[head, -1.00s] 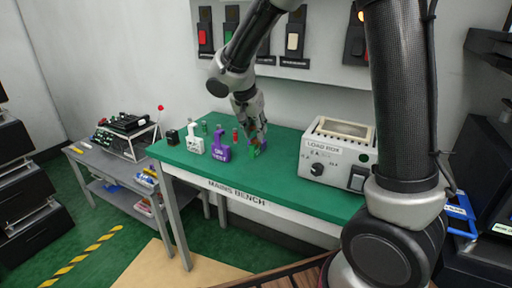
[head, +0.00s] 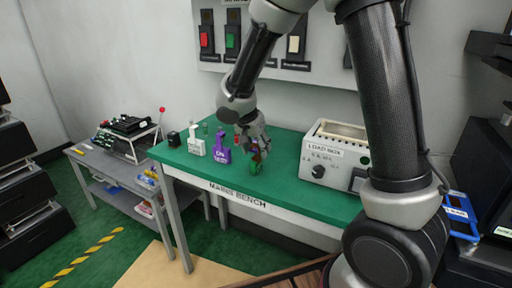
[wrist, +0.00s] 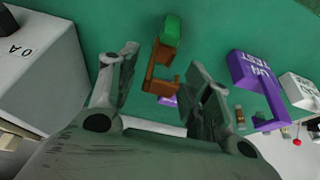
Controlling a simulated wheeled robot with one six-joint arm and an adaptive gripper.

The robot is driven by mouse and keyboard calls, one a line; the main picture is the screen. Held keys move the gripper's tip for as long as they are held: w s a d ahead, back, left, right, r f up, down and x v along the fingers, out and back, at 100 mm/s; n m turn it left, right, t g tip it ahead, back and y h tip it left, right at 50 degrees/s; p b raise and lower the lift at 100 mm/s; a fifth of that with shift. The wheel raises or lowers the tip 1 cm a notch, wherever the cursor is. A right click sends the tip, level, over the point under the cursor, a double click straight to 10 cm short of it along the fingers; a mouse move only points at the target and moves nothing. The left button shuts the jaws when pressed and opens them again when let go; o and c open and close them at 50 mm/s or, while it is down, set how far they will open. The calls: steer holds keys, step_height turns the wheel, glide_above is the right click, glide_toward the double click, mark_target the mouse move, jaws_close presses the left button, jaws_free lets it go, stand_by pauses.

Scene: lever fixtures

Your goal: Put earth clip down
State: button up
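The fingers stand apart, with space visible on both sides of the clip. I cannot tell whether the clip fully rests on the bench.
The load box (head: 338,155) stands on the bench to the right. A purple labelled block (head: 221,148) and a white one (head: 196,141) stand to the left, with a small black block (head: 173,139) beyond. The front strip of the mains bench (head: 285,193) is clear.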

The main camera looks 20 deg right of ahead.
steer(key=shift+r, duration=0.1)
steer(key=v, duration=1.2)
steer(key=s+d+r+n+y, duration=0.1)
steer(key=s+d+r+n, duration=0.3)
steer(key=s+d, duration=0.65)
steer(key=s+d+n+t+y, duration=0.1)
steer(key=s+d+n, duration=0.3)
steer(key=s, duration=1)
steer(key=d+y, duration=0.1)
steer(key=d, duration=0.2)
steer(key=shift+d+r+n, duration=0.2)
steer(key=shift+r+n, duration=0.2)
